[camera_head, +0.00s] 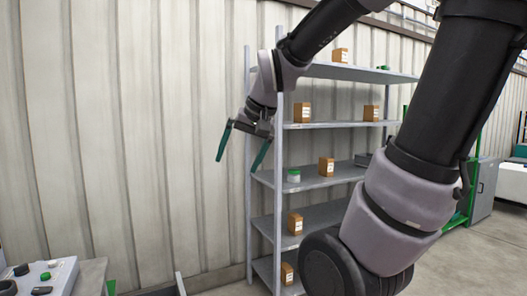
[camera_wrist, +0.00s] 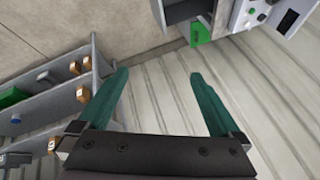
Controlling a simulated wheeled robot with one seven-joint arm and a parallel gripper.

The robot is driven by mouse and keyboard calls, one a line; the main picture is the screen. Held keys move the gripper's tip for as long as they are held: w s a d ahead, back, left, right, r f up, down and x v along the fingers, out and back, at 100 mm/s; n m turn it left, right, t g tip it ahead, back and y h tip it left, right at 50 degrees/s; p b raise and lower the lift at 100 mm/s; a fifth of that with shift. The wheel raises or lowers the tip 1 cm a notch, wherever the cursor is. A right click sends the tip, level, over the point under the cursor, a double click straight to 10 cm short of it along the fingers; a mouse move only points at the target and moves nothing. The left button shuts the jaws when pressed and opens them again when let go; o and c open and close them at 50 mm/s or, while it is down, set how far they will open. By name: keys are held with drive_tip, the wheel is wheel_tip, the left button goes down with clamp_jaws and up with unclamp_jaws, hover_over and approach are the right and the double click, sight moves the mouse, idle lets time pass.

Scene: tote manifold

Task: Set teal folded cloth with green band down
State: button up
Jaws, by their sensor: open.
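My gripper (camera_head: 239,164) is open, with its two teal fingers spread and pointing down, just left of the shelf rack's near upright in the head view. In the wrist view the gripper (camera_wrist: 160,75) shows both teal fingers apart, with only the ribbed pale wall visible between them. Nothing is held. I cannot make out a teal folded cloth with a green band in either view.
A grey shelf rack (camera_head: 340,182) against the ribbed wall holds several brown boxes and a white tub with a green lid (camera_head: 293,176). A control panel with buttons (camera_head: 42,277) is at the lower left. My arm hides part of the rack's right side.

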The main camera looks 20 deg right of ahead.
drive_tip(key=s+d+r+t, duration=0.1)
drive_tip(key=s+d+r, duration=0.1)
drive_tip(key=s, duration=0.5)
drive_tip(key=shift+d+r+m, duration=0.3)
drive_tip(key=shift+d, duration=0.4)
